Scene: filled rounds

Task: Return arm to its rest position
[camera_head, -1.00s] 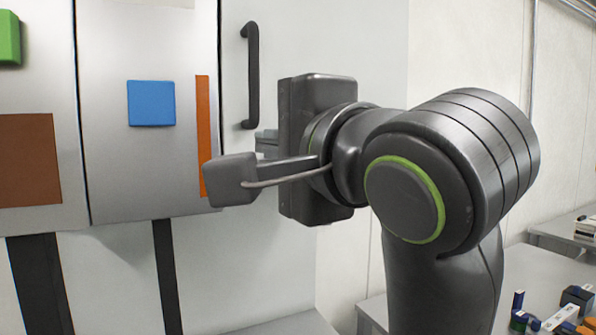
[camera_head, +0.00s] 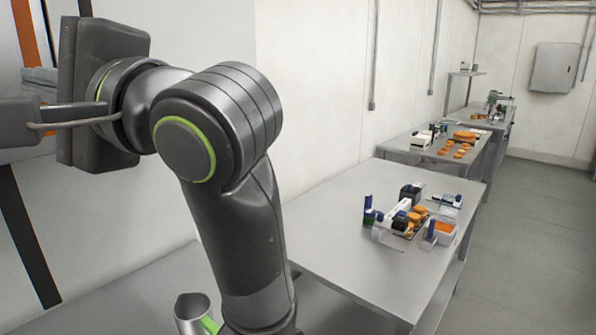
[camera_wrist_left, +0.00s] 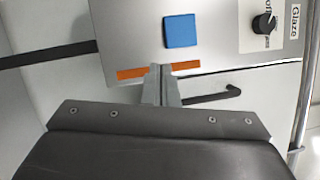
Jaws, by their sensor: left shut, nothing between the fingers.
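My left gripper (camera_head: 36,76) is at the far left of the head view, in front of a pale cabinet front with an orange strip (camera_head: 27,32). In the left wrist view my gripper's two grey fingers (camera_wrist_left: 162,76) are together with nothing between them. Beyond them are a blue square (camera_wrist_left: 180,30), a steel panel with an orange strip (camera_wrist_left: 145,72), and a black handle (camera_wrist_left: 212,95). Whether the fingers touch the panel cannot be told. My right gripper is in neither view.
A steel table (camera_head: 335,235) stands right of my arm, with small blue, white and orange items (camera_head: 412,215) on it. More tables (camera_head: 400,143) stand behind. The floor (camera_head: 540,230) at the right is clear. A black knob (camera_wrist_left: 264,23) shows near a "Glaze" label.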

